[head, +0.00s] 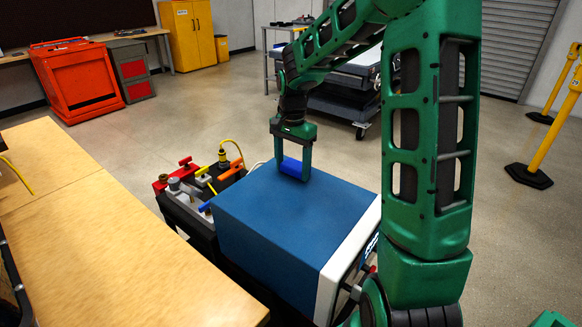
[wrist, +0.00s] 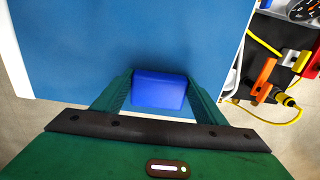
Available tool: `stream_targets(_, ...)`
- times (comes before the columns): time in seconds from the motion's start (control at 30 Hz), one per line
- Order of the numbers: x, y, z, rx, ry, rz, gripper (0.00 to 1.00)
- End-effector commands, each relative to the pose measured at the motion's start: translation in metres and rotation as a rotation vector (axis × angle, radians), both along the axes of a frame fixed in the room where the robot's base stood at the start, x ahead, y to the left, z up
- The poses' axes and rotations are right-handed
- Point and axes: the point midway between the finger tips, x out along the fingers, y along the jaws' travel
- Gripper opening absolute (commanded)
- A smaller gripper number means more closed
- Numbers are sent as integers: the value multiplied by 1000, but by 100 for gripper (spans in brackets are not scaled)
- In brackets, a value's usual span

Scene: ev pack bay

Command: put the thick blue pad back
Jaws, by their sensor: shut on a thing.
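My gripper (head: 294,170) is shut on the thick blue pad (head: 291,166), a bright blue block. In the head view it is at the far edge of the top of a large blue box with a white front. In the wrist view the pad (wrist: 158,90) sits between the two green fingers of my gripper (wrist: 160,88), with the blue box top beyond it. I cannot tell whether the pad touches the box or hangs just above or beside its edge.
The blue box (head: 290,225) stands beside a black tray (head: 202,230) with valves, colored handles and a yellow hose. A wooden bench (head: 110,240) runs along the left. A red cabinet (head: 76,80) and yellow posts (head: 545,130) stand farther off on open floor.

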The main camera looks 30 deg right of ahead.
Motion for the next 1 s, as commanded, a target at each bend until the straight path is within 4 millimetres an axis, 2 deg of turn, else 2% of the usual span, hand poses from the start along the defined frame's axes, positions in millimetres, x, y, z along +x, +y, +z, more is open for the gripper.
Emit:
stream_targets(0.43, 0, 1, -6, 0, 0, 1, 44)
stream_targets(0.47, 0, 1, -6, 0, 0, 1, 68)
stream_targets(0.53, 0, 1, -6, -1, -1, 1, 84)
stream_targets(0.93, 0, 0, -5, -1, -1, 0, 84)
stream_targets(1.0, 1, 1, 2, -2, -4, 1, 84)
